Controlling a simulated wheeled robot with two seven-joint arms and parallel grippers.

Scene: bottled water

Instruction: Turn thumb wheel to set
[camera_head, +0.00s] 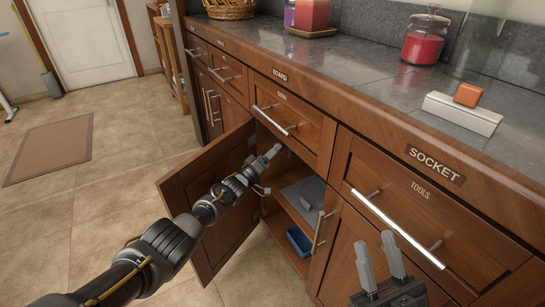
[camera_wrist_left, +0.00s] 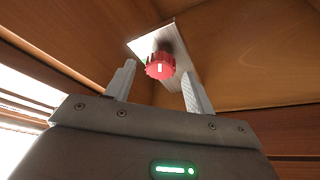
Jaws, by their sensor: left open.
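A red thumb wheel (camera_wrist_left: 160,66) with a white mark sits on a metal plate (camera_wrist_left: 178,52) inside a wooden cabinet, in the left wrist view. My left gripper (camera_wrist_left: 158,73) is open, with one finger to each side of the wheel in the picture. Whether the fingers reach it in depth is unclear. In the head view my left gripper (camera_head: 273,151) is at the top of the open cabinet, under the drawer; the wheel is hidden there. My right gripper (camera_head: 375,240) is at the lower right, empty, its fingers apart.
The cabinet door (camera_head: 214,192) hangs open beside my left arm. Inside, a grey item (camera_head: 305,200) and a blue tray (camera_head: 299,241) sit on shelves. Drawer handles (camera_head: 400,228) stick out. The countertop (camera_head: 350,62) holds a red jar (camera_head: 422,45) and a white block with an orange switch (camera_head: 467,95).

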